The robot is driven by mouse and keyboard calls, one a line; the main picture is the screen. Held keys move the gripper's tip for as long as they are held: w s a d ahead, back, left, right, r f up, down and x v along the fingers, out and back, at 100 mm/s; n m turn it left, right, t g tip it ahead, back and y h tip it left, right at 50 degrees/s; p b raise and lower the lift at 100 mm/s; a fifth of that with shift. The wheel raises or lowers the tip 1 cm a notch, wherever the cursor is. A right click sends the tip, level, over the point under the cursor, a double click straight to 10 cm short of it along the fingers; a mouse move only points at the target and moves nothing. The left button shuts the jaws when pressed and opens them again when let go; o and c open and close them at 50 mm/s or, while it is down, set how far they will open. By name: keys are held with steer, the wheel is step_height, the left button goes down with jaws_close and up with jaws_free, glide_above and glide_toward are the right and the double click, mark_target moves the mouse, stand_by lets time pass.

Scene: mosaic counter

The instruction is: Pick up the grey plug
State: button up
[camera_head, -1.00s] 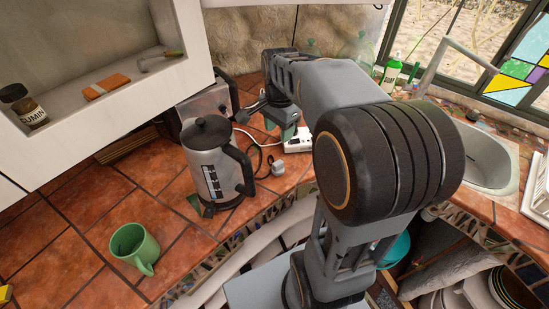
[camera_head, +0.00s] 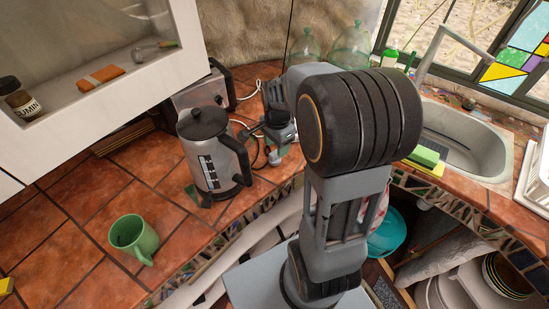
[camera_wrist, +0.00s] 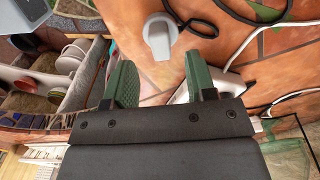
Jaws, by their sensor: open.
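The grey plug (camera_wrist: 160,36) lies on the terracotta tiles in the wrist view, with a black cable beside it. My gripper (camera_wrist: 160,68) is open, and its two green fingers point toward the plug. The plug is just beyond the fingertips in that view, roughly centred between them, and nothing is held. In the head view my gripper (camera_head: 281,134) is low over the counter to the right of the steel coffee pot. The plug (camera_head: 273,158) shows there as a small grey shape just below the gripper. Their exact height gap cannot be told.
A steel coffee pot (camera_head: 213,157) stands close left of my gripper, with a toaster (camera_head: 200,92) behind. A white power strip (camera_wrist: 191,88) lies by the right finger, with cables around. A green mug (camera_head: 133,238) stands front left. The sink (camera_head: 465,142) is at right.

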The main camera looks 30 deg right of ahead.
mark_target(275, 158)
steer(key=shift+w+f, duration=0.15)
steer(key=shift+f, duration=1.85)
steer(key=c, duration=0.6)
